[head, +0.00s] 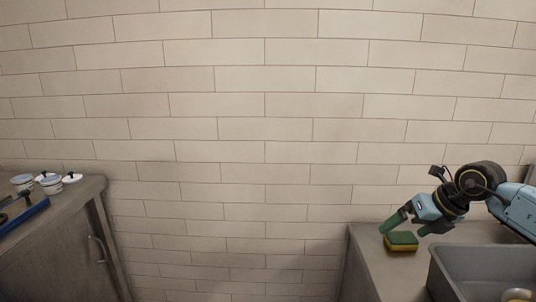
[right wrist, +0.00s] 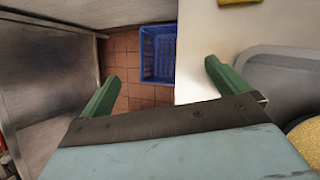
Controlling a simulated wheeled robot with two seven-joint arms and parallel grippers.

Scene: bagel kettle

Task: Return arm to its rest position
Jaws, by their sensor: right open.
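My right gripper (head: 406,229) is over the right counter, its green fingers spread apart with nothing between them. In the right wrist view the same gripper (right wrist: 160,82) is open and empty, one finger over the floor gap and the other over the counter edge. A green and yellow sponge (head: 401,242) lies on the counter close by the fingers in the head view. Its yellow edge (right wrist: 238,2) shows at the top of the right wrist view, apart from the fingers. My left gripper is not in view.
A grey sink (head: 437,277) is set in the right counter (head: 370,257). A round yellow thing (right wrist: 308,140) shows at the right of the wrist view. A blue crate (right wrist: 158,55) stands on the tiled floor. The left cabinet (head: 60,255) holds white pots (head: 52,185) and a blue tray (head: 25,216).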

